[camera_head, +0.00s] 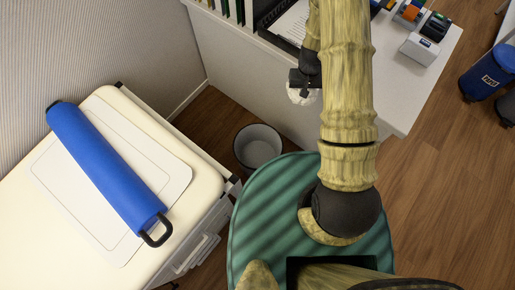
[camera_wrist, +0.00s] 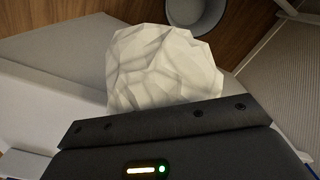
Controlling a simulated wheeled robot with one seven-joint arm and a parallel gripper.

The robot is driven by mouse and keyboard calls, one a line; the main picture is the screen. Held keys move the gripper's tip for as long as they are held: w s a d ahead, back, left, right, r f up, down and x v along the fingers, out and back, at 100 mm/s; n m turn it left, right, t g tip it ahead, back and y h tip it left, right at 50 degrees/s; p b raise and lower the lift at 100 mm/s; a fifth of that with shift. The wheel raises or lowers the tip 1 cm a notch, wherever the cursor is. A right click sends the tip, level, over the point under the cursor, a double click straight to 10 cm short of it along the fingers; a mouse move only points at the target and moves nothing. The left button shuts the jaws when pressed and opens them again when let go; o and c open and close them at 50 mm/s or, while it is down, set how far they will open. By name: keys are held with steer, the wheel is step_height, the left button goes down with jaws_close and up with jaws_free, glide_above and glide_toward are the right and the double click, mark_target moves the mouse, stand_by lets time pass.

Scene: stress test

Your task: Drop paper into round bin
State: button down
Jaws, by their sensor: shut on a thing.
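A crumpled white paper ball (camera_wrist: 165,70) is held at my gripper in the wrist view, where it fills the middle of the picture. In the head view the paper (camera_head: 301,94) shows just below my gripper (camera_head: 304,84), near the front of the white desk. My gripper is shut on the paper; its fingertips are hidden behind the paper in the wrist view. The round bin (camera_head: 257,146) stands on the floor to the left of and below the paper in the head view.
A cream cabinet (camera_head: 30,214) with a blue roll (camera_head: 107,165) on it stands at the left. The white desk (camera_head: 391,98) holds a paper tray (camera_head: 289,27) and office items. A blue bin (camera_head: 488,72) stands far right. Brown floor (camera_head: 205,116) shows around the round bin.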

steer(key=shift+s+a, duration=0.1)
steer(key=shift+a+f+b, duration=0.15)
steer(key=shift+f+b, duration=0.15)
steer(key=shift+b, duration=0.05)
steer(key=s+a+f+m+b, duration=0.1)
steer(key=a+f+b, duration=0.3)
steer(key=f+b, duration=0.8)
steer(key=s+a+f+m+b, duration=0.1)
steer(key=a+f+b, duration=0.4)
steer(key=f+b, duration=0.8)
steer(key=a+f+m+b, duration=0.3)
steer(key=a+f+b, duration=0.1)
steer(key=f+b, duration=0.9)
steer(key=shift+s+a+m, duration=0.3)
steer(key=shift+s, duration=0.1)
steer(key=shift+r, duration=0.1)
step_height(320, 180, down, 6)
steer(key=b, duration=0.6)
